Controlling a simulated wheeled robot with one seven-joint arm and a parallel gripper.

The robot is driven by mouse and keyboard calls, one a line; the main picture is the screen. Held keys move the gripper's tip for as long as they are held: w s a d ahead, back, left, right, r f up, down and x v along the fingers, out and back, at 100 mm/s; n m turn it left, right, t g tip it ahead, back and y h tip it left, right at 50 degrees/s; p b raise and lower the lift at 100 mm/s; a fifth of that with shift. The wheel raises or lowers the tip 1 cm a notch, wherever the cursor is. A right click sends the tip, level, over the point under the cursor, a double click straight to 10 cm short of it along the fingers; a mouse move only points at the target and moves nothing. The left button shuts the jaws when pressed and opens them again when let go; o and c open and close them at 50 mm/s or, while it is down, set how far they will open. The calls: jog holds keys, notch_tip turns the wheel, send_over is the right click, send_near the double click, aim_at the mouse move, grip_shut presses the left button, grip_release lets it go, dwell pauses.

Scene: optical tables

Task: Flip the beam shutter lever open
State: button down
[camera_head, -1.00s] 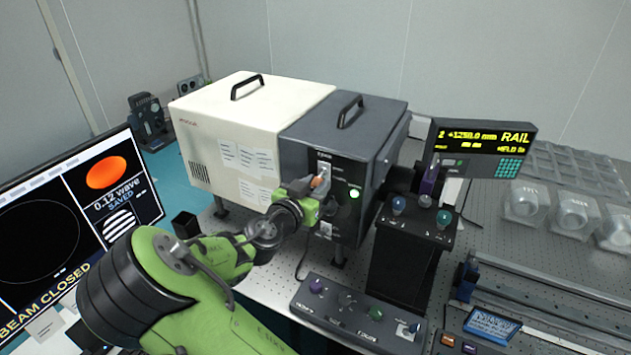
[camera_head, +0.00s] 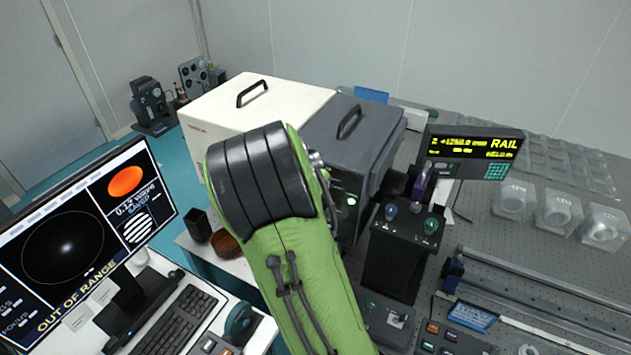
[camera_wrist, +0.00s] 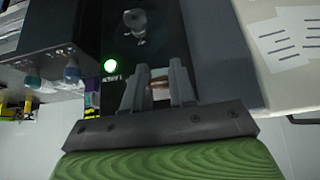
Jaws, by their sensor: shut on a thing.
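The beam shutter lever (camera_wrist: 158,93) shows in the wrist view as a small orange-brown piece between my fingers. My gripper (camera_wrist: 157,76) is shut on it, in front of the dark front panel. Most of the lever is covered by the fingers, so its exact angle cannot be told. In the head view my green arm hides the gripper and lever. The dark grey housing (camera_head: 338,127) shows behind the arm, with a lit green lamp (camera_head: 351,201) on its front. The monitor (camera_head: 75,235) reads "OUT OF RANGE" and shows a faint spot inside a circle.
A cream housing (camera_head: 222,105) adjoins the dark one on the left. A black control stand (camera_head: 392,265) is close on the right, with a rail display (camera_head: 475,150) behind it. A brown bowl (camera_head: 229,244) and black cup (camera_head: 198,226) stand left of my arm.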

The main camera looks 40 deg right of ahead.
jog(key=shift+r+y+p, duration=0.2)
jog(key=shift+y+p, duration=0.1)
jog(key=shift+y, duration=0.3)
jog(key=c, duration=0.9)
grip_release()
jog(key=shift+g, duration=0.3)
jog(key=p+v, duration=0.1)
jog(key=v, duration=1.4)
jog(key=shift+s+r, duration=0.1)
jog(key=shift+r, duration=0.2)
